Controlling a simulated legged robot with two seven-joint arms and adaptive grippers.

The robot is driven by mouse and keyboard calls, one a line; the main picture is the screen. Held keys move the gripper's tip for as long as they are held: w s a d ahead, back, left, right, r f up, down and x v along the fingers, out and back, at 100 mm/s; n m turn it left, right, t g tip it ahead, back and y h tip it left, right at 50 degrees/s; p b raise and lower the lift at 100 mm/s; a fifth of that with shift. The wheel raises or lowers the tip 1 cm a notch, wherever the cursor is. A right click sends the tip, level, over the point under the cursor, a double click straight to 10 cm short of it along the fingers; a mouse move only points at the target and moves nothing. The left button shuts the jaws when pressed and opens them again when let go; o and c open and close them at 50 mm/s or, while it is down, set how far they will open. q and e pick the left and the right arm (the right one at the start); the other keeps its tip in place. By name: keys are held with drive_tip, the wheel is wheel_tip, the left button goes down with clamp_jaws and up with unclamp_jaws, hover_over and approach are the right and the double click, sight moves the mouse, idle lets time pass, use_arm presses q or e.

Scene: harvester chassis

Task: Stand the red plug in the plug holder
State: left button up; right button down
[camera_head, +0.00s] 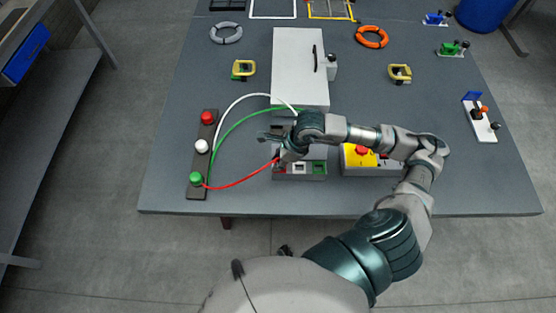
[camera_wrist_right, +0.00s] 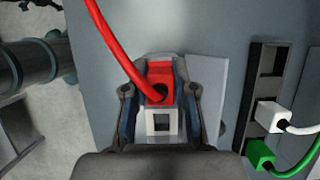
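The red plug (camera_wrist_right: 160,80), with its red cable, is between the fingers of my right gripper (camera_wrist_right: 165,85) at a row of sockets. I cannot tell if the fingers press on it or if it sits in a socket. A white socket (camera_wrist_right: 162,122) is beside it. The dark plug holder (camera_wrist_right: 272,60) stands at the right of the wrist view, with an empty slot, a white plug (camera_wrist_right: 268,115) and a green plug (camera_wrist_right: 260,154). In the head view, my right gripper (camera_head: 282,156) is over the socket box (camera_head: 300,176) and partly hides the holder. My left gripper is not in view.
A strip with red, white and green knobs (camera_head: 201,146) is left of the socket box, with cables between. A yellow box with a red button (camera_head: 360,157) is close on the right. A white cabinet (camera_head: 298,70) stands behind.

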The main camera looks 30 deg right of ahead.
drive_tip(key=shift+d+r, duration=0.1)
drive_tip(key=shift+r, duration=0.05)
drive_tip(key=shift+r+p, duration=1.5)
drive_tip(key=shift+r, duration=1)
